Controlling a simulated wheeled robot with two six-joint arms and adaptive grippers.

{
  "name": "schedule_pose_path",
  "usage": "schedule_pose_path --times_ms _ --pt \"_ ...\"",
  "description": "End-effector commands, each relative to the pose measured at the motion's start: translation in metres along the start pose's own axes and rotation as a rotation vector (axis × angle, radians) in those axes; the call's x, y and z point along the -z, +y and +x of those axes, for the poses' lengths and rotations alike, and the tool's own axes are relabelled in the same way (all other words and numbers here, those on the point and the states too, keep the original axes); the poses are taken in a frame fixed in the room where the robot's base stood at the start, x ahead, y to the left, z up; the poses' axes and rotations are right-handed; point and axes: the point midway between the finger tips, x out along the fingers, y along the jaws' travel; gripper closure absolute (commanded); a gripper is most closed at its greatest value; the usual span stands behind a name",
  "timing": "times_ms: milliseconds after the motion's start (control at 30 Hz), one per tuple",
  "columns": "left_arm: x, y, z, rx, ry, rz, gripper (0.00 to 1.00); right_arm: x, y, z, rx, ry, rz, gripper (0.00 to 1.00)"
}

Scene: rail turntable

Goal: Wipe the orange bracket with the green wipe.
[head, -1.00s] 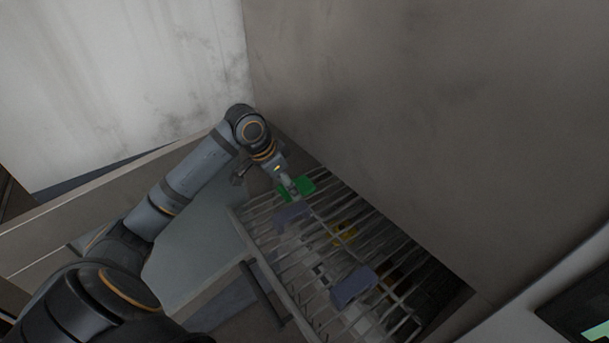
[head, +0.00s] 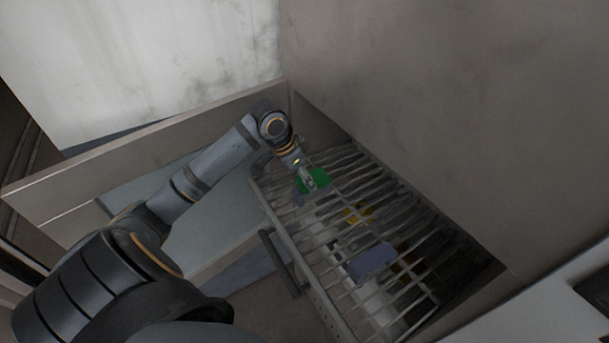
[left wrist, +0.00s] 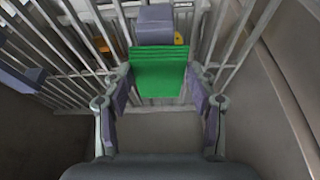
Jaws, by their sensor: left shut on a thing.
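My left gripper (head: 305,175) is shut on the green wipe (head: 314,181), over the far left end of a slatted metal rack. In the left wrist view the wipe (left wrist: 159,72) hangs flat between the fingers. A yellow-orange piece (head: 355,214), possibly the orange bracket, shows between the bars, right of the wipe and apart from it. Bits of orange (left wrist: 179,38) also show past the wipe in the left wrist view; bars and blocks hide most of their shape. My right gripper is out of view.
Another purple-grey block (left wrist: 155,24) is just beyond the wipe in the left wrist view. A tall grey wall (head: 420,120) stands close behind the rack. A dark handle (head: 280,262) is on its front.

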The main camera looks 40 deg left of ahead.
Motion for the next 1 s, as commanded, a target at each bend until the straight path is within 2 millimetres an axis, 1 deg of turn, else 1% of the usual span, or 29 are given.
schedule_pose_path --times_ms 33,133,500,1000 --pt "0.000 0.000 -0.001 0.000 0.000 0.000 0.68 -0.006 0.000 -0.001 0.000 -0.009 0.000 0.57" --pt "0.000 0.000 -0.001 0.000 0.000 0.000 0.68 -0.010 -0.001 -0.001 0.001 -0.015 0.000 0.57" --pt "-0.001 0.000 0.001 0.000 0.000 0.000 0.68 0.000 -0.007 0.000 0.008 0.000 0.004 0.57" --pt "-0.003 0.000 0.009 0.000 0.000 0.000 0.68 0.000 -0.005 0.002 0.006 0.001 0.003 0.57"
